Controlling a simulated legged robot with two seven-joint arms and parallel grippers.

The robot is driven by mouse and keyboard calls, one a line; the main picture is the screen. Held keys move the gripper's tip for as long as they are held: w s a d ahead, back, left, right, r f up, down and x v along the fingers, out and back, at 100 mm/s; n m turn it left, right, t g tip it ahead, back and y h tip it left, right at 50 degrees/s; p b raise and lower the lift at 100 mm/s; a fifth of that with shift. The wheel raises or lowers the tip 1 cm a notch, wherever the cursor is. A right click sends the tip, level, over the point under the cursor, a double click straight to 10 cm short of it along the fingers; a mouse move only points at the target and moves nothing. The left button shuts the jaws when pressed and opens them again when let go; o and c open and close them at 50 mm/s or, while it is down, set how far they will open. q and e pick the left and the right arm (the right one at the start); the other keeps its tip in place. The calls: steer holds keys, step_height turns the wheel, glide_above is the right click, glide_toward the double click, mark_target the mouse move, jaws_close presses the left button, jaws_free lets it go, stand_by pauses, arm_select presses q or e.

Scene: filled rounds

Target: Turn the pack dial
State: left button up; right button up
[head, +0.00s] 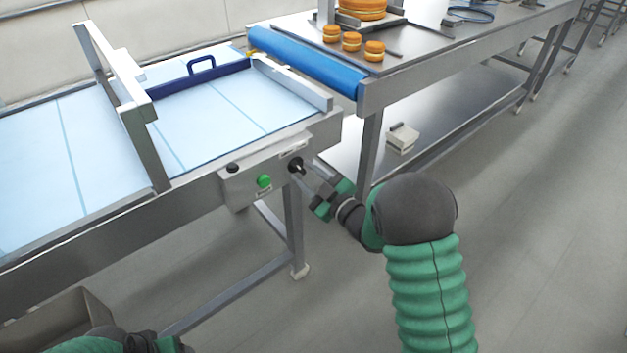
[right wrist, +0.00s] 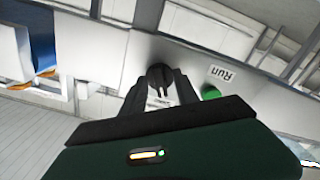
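A black dial (head: 296,164) sits at the right end of the grey control box (head: 238,188) on the conveyor's front side. The dial also shows in the right wrist view (right wrist: 160,75), its grip bar roughly upright. My right gripper (head: 306,176) is in front of the dial, fingers apart. In the right wrist view its fingertips (right wrist: 160,82) lie either side of the dial; I cannot tell whether they touch it. My left gripper (head: 165,345) is partly in view at the bottom left, and its fingers cannot be made out.
A green button (head: 264,182) and a black knob (head: 232,168) are left of the dial on the box. A "Run" label (right wrist: 222,74) is near the button. A steel table (head: 420,70) with orange-brown rounds (head: 352,42) stands behind right. A grey bin (head: 60,322) is below left.

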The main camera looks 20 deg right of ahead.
steer(key=p+v, duration=0.1)
steer(key=v, duration=1.5)
steer(key=shift+s+p, duration=0.3)
steer(key=shift+d, duration=0.1)
